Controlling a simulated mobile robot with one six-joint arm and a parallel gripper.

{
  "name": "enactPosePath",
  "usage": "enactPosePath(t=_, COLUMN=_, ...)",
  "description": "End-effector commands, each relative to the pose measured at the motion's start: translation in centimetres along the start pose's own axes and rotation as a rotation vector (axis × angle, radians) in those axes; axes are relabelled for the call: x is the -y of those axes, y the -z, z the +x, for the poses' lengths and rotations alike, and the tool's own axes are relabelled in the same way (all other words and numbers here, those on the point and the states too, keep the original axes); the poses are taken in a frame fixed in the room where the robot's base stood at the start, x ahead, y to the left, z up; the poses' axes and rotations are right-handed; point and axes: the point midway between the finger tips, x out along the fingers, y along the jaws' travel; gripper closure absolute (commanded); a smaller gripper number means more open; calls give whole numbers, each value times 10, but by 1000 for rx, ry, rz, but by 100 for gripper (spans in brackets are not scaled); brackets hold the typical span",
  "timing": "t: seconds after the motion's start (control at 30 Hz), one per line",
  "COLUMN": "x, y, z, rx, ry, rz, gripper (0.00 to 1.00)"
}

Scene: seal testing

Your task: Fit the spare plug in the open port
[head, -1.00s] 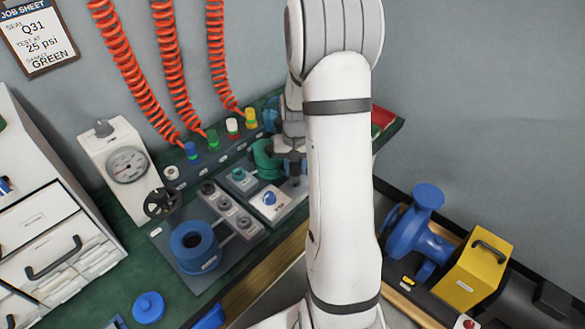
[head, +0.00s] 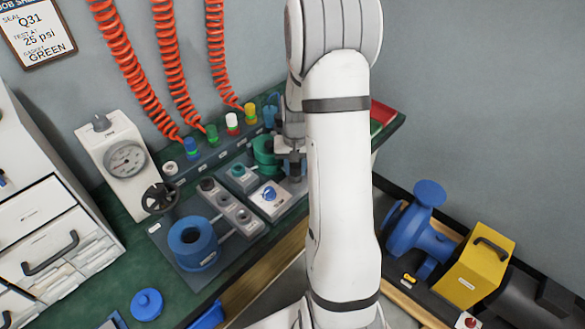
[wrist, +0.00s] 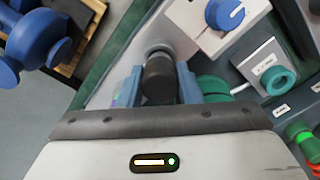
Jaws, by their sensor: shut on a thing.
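My gripper (wrist: 159,84) is shut on a dark cylindrical plug (wrist: 158,76), which sits between the two blue-grey fingers in the wrist view. A paler round part shows at the plug's far end; I cannot tell whether it touches anything. In the head view my gripper (head: 290,160) is partly hidden by my arm, beside the green ring fixture and the white dial box. A grey block with several round fittings (head: 226,203) lies left of the dial box. I cannot tell which fitting is the open port.
The white box with a blue dial (head: 270,197) and the green ring (head: 265,153) are close to my gripper. A blue ring fixture (head: 194,245), gauge (head: 125,160) and hose row (head: 212,134) stand farther left. A blue pump (head: 415,235) is below, right.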

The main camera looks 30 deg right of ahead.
Motion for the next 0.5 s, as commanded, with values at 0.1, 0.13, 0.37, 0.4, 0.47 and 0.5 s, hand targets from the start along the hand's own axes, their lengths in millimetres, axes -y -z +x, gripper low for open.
enactPosePath(t=0.1, x=0, y=0, z=3, rx=0, ry=0, rz=0, gripper=93)
enactPosePath(t=0.13, x=0, y=0, z=4, rx=0, ry=0, rz=0, gripper=93)
enactPosePath(t=0.37, x=0, y=0, z=6, rx=0, ry=0, rz=0, gripper=63)
enactPosePath(t=0.4, x=0, y=0, z=6, rx=0, ry=0, rz=1, gripper=60)
enactPosePath(t=0.47, x=0, y=0, z=6, rx=0, ry=0, rz=1, gripper=55)
enactPosePath(t=0.5, x=0, y=0, z=6, rx=0, ry=0, rz=1, gripper=51)
